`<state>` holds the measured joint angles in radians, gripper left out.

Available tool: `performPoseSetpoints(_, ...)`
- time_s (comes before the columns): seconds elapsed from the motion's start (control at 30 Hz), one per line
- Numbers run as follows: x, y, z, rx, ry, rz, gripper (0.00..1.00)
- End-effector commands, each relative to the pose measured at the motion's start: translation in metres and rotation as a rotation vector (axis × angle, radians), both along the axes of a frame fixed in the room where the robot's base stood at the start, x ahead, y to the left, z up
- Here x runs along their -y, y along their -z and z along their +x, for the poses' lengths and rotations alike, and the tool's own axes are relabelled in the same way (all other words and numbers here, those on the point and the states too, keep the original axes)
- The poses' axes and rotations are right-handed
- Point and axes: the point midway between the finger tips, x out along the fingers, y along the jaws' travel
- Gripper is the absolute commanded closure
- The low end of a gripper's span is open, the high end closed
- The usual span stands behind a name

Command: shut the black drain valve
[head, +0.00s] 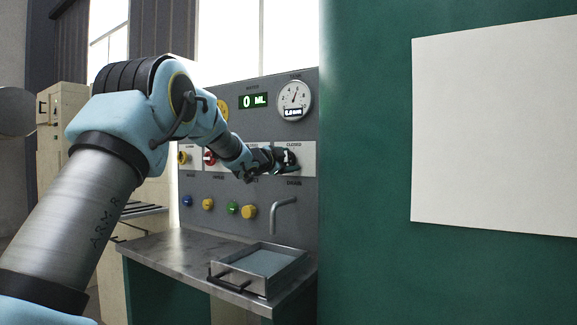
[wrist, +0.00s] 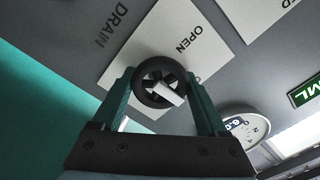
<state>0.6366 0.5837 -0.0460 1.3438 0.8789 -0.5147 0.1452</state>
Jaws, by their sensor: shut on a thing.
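The black drain valve (wrist: 143,94) is a small round handwheel with a white bar across it, on a white plate. In the wrist view, OPEN is printed to the upper right of the wheel, and the bar slants toward the lower right, away from the DRAIN lettering. My gripper (wrist: 162,78) is shut on the wheel, one green finger on each side. The gripper hides much of the wheel.
A meter (head: 254,101) reading 0 ML and a round tank gauge (head: 294,99) are above. A red valve (head: 209,157) and a yellow valve (head: 183,157) are to the left. A spout (head: 275,216) and metal tray (head: 262,284) are below. A green wall (head: 365,200) stands close on the right.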

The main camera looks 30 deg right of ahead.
Motion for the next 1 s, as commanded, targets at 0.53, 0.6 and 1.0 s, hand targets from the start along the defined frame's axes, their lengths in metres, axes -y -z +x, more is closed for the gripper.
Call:
performPoseSetpoints(0.53, -0.0001, 0.0013, 0.0002, 0.062, 0.0, 0.037, 0.8)
performPoseSetpoints(0.6, 0.0, 0.0013, 0.0, 0.062, 0.0, 0.037, 0.8)
performPoseSetpoints(1.0, 0.0001, 0.0008, 0.0, 0.061, 0.001, 0.035, 0.0)
